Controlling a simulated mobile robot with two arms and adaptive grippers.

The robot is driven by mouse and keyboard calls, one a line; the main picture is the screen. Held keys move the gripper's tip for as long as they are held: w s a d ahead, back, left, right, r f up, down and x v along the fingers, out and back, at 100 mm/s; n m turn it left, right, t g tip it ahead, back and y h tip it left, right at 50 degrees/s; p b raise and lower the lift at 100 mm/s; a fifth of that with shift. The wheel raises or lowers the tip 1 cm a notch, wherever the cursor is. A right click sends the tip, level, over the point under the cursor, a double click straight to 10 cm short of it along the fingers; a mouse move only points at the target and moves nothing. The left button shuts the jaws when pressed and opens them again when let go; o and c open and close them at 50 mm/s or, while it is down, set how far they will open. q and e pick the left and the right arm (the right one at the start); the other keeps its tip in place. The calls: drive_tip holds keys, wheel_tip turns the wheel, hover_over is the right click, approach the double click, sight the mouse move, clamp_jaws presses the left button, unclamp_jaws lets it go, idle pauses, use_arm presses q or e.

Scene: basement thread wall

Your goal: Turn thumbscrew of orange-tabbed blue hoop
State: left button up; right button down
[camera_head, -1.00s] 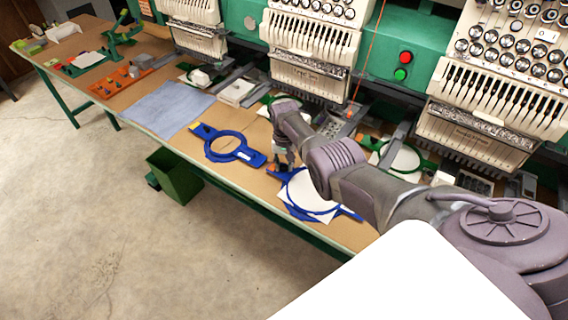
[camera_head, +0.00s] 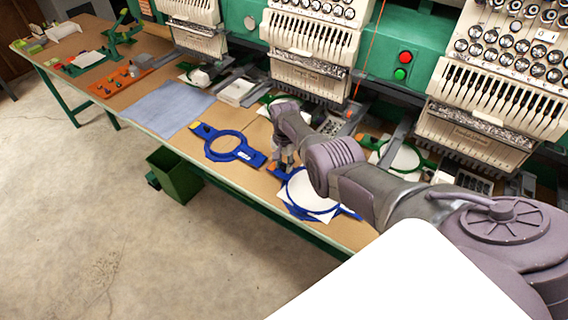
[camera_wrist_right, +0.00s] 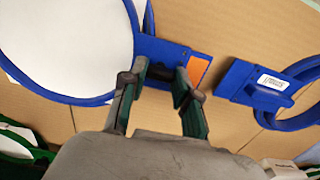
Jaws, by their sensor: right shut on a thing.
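The blue hoop (camera_head: 337,208) with white fabric in it lies near the table's front edge. It fills the upper left of the right wrist view (camera_wrist_right: 62,96). Its blue bracket (camera_wrist_right: 158,48) carries an orange tab (camera_wrist_right: 198,69), which also shows in the head view (camera_head: 273,171). My right gripper (camera_head: 285,166) points down at this bracket. In the right wrist view its two fingers (camera_wrist_right: 160,79) straddle the bracket's edge beside the orange tab, shut on the thumbscrew. The thumbscrew itself is mostly hidden between the fingers. My left gripper is out of view.
A second blue hoop (camera_head: 208,152), empty, with a white label, lies just left. A blue-grey cloth (camera_head: 165,107) lies further left. Embroidery machine heads (camera_head: 305,45) line the back. A green-framed hoop (camera_head: 402,158) sits to the right behind my arm. A green bin (camera_head: 175,175) stands below the table.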

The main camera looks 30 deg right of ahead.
sight(284, 166)
idle(0.3)
drive_tip(key=c, duration=0.8)
unclamp_jaws()
drive_tip(key=shift+c, duration=0.2)
drive_tip(key=shift+r, duration=0.15)
wheel_tip(284, 166, up, 12)
drive_tip(key=shift+f, duration=0.25)
